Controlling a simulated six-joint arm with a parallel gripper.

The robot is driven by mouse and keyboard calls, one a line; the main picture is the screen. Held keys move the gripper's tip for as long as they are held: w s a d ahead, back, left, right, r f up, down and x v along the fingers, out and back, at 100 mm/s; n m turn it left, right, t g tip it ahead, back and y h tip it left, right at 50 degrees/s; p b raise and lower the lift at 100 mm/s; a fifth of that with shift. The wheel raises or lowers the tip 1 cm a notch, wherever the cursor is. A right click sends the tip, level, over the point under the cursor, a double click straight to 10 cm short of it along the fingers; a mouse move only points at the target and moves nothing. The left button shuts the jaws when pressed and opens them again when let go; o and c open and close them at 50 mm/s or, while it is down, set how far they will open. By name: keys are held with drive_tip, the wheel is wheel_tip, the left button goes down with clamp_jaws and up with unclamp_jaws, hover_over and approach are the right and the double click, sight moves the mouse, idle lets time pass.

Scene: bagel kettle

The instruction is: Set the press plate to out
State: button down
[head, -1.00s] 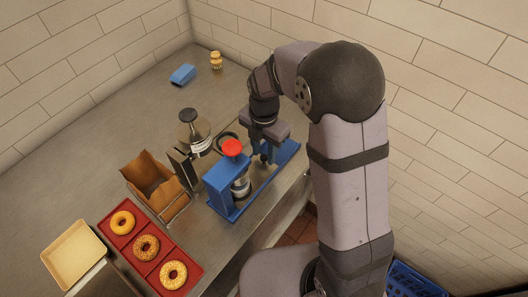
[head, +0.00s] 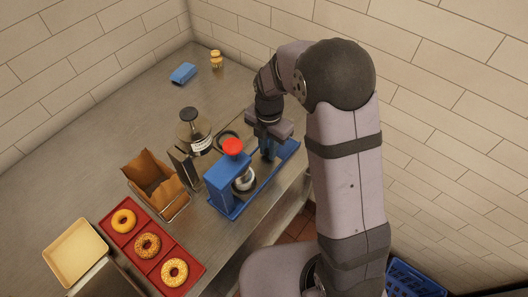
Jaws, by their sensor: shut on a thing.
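The blue press (head: 222,180) with a red knob (head: 233,146) on top stands near the counter's front edge. Its blue base (head: 284,153) runs back to the right as a low track. The round silver press plate (head: 245,181) shows partly out from under the press head, on the track side. My gripper (head: 268,154) points down over the track, behind the plate, and is shut on a part of the press plate. The part between the fingers is too small and hidden to make out.
A glass jar with a black knob (head: 192,132) and a dark metal box stand close left of the press. A paper-lined basket (head: 155,182), a red tray (head: 120,245) with three bagels and a beige tray (head: 75,251) lie to the left. The back counter is mostly clear.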

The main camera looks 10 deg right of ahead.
drive_tip(key=w+d, duration=0.6)
drive_tip(key=shift+w+d, duration=0.15)
drive_tip(key=shift+w, duration=0.05)
drive_tip(key=shift+r, duration=0.1)
drive_tip(key=c, duration=1.7)
unclamp_jaws()
drive_tip(key=shift+d, duration=0.1)
drive_tip(key=shift+r+b, duration=0.9)
drive_tip(key=shift+r, duration=2.7)
drive_tip(key=s+f+m, duration=0.1)
drive_tip(key=s+m, duration=0.7)
drive_tip(key=m, duration=0.1)
drive_tip(key=s+f+m, duration=0.1)
drive_tip(key=s+m, duration=0.7)
drive_tip(key=m, duration=0.1)
drive_tip(key=s+f+m, duration=0.1)
drive_tip(key=s+m, duration=0.7)
drive_tip(key=m, duration=0.1)
drive_tip(key=shift+s+d+f, duration=0.2)
drive_tip(key=shift+d+f, duration=0.05)
drive_tip(key=shift+d, duration=0.05)
